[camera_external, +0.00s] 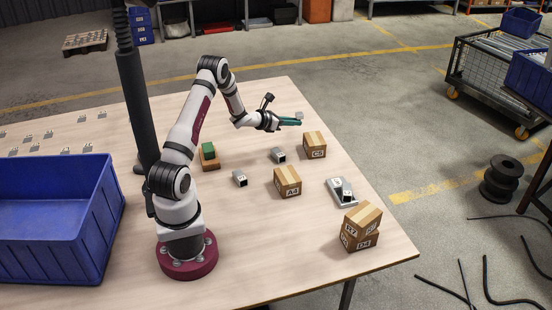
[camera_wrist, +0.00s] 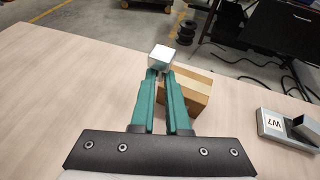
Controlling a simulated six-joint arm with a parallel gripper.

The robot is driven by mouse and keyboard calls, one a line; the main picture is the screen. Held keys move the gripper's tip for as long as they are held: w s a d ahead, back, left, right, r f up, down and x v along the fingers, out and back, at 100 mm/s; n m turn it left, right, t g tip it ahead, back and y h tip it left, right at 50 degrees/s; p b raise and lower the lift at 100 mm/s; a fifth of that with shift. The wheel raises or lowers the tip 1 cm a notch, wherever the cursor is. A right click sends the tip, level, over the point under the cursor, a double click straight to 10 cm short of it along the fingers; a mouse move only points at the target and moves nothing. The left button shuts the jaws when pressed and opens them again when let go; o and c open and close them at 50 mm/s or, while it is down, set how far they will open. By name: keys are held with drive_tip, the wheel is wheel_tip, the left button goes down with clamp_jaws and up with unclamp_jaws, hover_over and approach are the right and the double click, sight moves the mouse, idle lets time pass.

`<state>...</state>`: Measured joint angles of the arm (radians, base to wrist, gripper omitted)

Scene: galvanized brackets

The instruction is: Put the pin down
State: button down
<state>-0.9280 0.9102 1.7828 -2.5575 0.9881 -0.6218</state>
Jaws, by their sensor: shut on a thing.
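My gripper (camera_external: 298,121) has teal fingers and reaches out over the far right part of the table. It is shut on a small light-grey metal piece, the pin (camera_external: 300,115), held at the fingertips. In the wrist view the pin (camera_wrist: 161,55) shows as a pale block-like head at the tips of the fingers (camera_wrist: 160,75); its lower part is hidden. The pin is held above the table, near a cardboard box (camera_external: 314,147). That box (camera_wrist: 195,90) shows behind and right of the fingers in the wrist view.
Grey metal blocks (camera_external: 279,155) and (camera_external: 240,178) stand on the table near box A4 (camera_external: 287,182). A grey plate (camera_external: 337,195) carries another block. Stacked boxes (camera_external: 362,222) stand front right. A green block (camera_external: 208,148) sits left, a blue bin (camera_external: 60,220) farther left.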

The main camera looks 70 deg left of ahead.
drive_tip(key=s+d+f+m+g+h, duration=0.2)
drive_tip(key=d+m+h, duration=0.75)
drive_tip(key=d, duration=1.45)
drive_tip(key=s+d+r+m+g+h, duration=0.3)
drive_tip(key=s+d+m+g+h, duration=0.4)
drive_tip(key=s+d, duration=0.95)
hover_over(284, 216)
drive_tip(key=shift+m+t, duration=0.3)
drive_tip(key=shift+m, duration=0.15)
wheel_tip(284, 216, down, 7)
drive_tip(key=shift+d+f, duration=0.1)
wheel_tip(284, 216, down, 3)
drive_tip(key=shift+f, duration=0.35)
